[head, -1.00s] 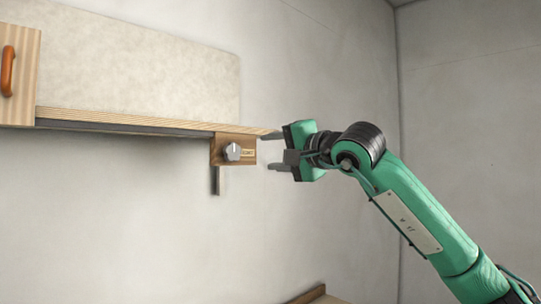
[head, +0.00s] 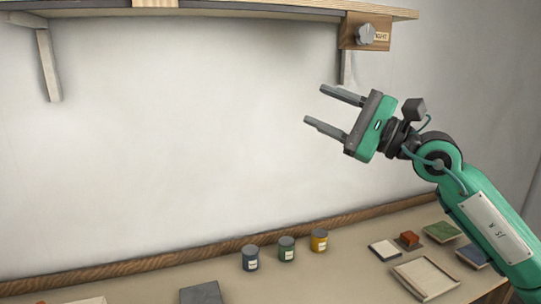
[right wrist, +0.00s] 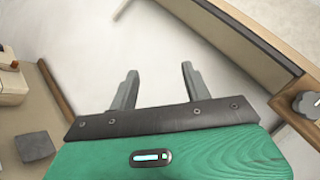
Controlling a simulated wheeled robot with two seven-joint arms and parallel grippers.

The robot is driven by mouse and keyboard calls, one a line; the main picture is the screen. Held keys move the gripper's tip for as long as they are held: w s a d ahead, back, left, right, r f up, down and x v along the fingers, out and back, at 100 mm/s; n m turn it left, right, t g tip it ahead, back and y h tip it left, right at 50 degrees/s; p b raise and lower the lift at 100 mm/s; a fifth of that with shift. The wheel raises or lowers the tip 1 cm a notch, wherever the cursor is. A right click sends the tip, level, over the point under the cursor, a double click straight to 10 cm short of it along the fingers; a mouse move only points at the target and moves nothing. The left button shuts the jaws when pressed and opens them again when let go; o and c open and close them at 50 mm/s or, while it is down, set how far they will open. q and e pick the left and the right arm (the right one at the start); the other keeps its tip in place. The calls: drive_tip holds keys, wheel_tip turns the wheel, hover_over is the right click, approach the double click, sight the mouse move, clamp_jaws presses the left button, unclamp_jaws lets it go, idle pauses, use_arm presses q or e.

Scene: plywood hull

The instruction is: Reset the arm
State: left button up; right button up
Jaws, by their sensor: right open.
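My right gripper (head: 333,111) is open and empty, its two grey fingers apart and pointing left in the head view. It hangs in the air below the shelf's right end and above the worktop. In the right wrist view the open fingers (right wrist: 157,85) have only bare wall between them. My green right arm (head: 480,215) comes in from the lower right. My left arm and gripper are not in view.
A shelf (head: 230,12) runs along the top, with a grey knob (head: 367,35) on a wooden block (head: 347,32). On the worktop (head: 340,270) below stand blue (head: 250,258), green (head: 286,249) and yellow (head: 319,241) jars. Flat tiles and a tray (head: 425,278) lie at the right.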

drive_tip(key=s+d+f+n+t+h, duration=0.25)
drive_tip(key=d+f+n+h, duration=0.4)
drive_tip(key=f, duration=0.55)
drive_tip(key=s+d+f+n+t+h, duration=0.1)
drive_tip(key=d+f+n+t+h, duration=0.2)
drive_tip(key=f+n+h, duration=0.8)
drive_tip(key=s+d+f+n+t+h, duration=0.15)
drive_tip(key=d+f+n+h, duration=0.35)
drive_tip(key=f, duration=0.9)
drive_tip(key=s+f+m+g+y, duration=0.1)
drive_tip(key=s+f+m+g, duration=0.1)
drive_tip(key=s+f+g, duration=0.35)
drive_tip(key=s+f+m+g+y, duration=0.1)
drive_tip(key=s+f+m+g, duration=0.15)
drive_tip(key=s+f, duration=0.65)
drive_tip(key=s+a+f+m+g+y, duration=0.2)
drive_tip(key=s+f+m+g, duration=0.25)
drive_tip(key=s+f, duration=0.7)
wheel_tip(320, 180, down, 30)
drive_tip(key=s+n+g, duration=0.1)
drive_tip(key=s+g, duration=0.1)
drive_tip(key=s+d+f, duration=0.1)
drive_tip(key=s+f, duration=0.8)
drive_tip(key=s+d+f+g, duration=0.1)
drive_tip(key=s+d+f, duration=0.1)
drive_tip(key=s+f, duration=0.7)
drive_tip(key=shift+s+d+f, duration=0.3)
drive_tip(key=shift+s+f, duration=0.1)
drive_tip(key=shift+s, duration=0.3)
